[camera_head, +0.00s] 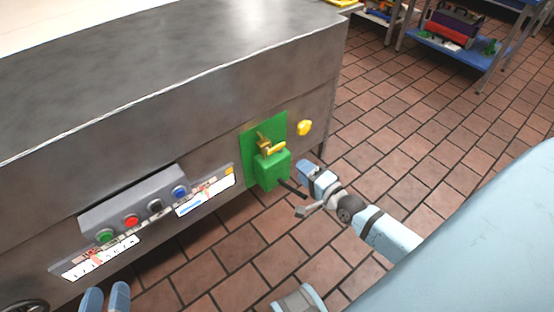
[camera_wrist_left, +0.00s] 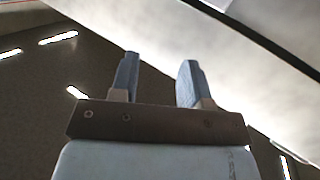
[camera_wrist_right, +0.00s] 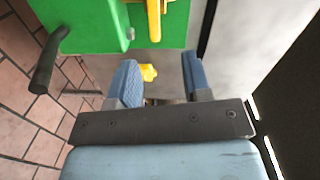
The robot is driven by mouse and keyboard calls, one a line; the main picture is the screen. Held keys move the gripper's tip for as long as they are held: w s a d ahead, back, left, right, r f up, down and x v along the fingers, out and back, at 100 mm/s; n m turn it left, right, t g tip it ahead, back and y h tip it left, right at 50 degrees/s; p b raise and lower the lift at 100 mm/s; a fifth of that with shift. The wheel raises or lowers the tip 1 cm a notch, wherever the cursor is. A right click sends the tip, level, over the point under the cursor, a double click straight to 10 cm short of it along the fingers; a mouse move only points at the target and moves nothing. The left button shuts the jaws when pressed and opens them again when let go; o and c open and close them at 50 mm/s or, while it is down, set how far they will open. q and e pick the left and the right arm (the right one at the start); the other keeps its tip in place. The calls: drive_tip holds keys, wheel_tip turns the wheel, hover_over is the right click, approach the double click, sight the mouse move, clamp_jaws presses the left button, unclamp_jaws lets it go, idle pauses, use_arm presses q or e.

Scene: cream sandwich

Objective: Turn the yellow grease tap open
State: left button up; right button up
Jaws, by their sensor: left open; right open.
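A yellow tap lever (camera_head: 275,148) sits on a brass fitting (camera_head: 263,141) above a green box (camera_head: 271,170) on the counter's front. The lever also shows at the top of the right wrist view (camera_wrist_right: 154,18). My right gripper (camera_head: 303,191) is open and empty, just right of the green box and below the lever, apart from it. In the right wrist view, its fingers (camera_wrist_right: 158,82) point toward the box and a yellow knob (camera_wrist_right: 148,72). My left gripper (camera_head: 105,298) is open and empty at the bottom left, away from the tap.
The yellow knob (camera_head: 304,128) is on the panel right of the green plate. A black rod (camera_head: 292,188) sticks out of the green box near my right gripper. A button box (camera_head: 140,207) is on the left. Tiled floor (camera_head: 420,130) is clear on the right.

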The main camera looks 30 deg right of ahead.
sight(282, 146)
drive_tip(key=w+b, duration=0.1)
drive_tip(key=w, duration=0.3)
drive_tip(key=w+f+m+b, duration=0.1)
drive_tip(key=w+b, duration=0.1)
drive_tip(key=w, duration=0.3)
drive_tip(key=w+d+m+b, duration=0.1)
drive_tip(key=w, duration=0.4)
drive_tip(key=shift+f+t+h+b, duration=0.3)
drive_tip(key=shift+f+b, duration=0.05)
drive_tip(key=shift+f, duration=0.05)
drive_tip(key=shift+w, duration=0.5)
use_arm(q)
drive_tip(key=r+h, duration=0.1)
drive_tip(key=d+r+t+h, duration=0.1)
drive_tip(key=d+r+t, duration=0.1)
drive_tip(key=shift+s+d+r+h, duration=0.1)
drive_tip(key=shift+s+r+h, duration=0.15)
drive_tip(key=shift+h, duration=0.15)
drive_tip(key=shift+t, duration=0.3)
use_arm(e)
drive_tip(key=shift+r, duration=0.1)
clamp_jaws()
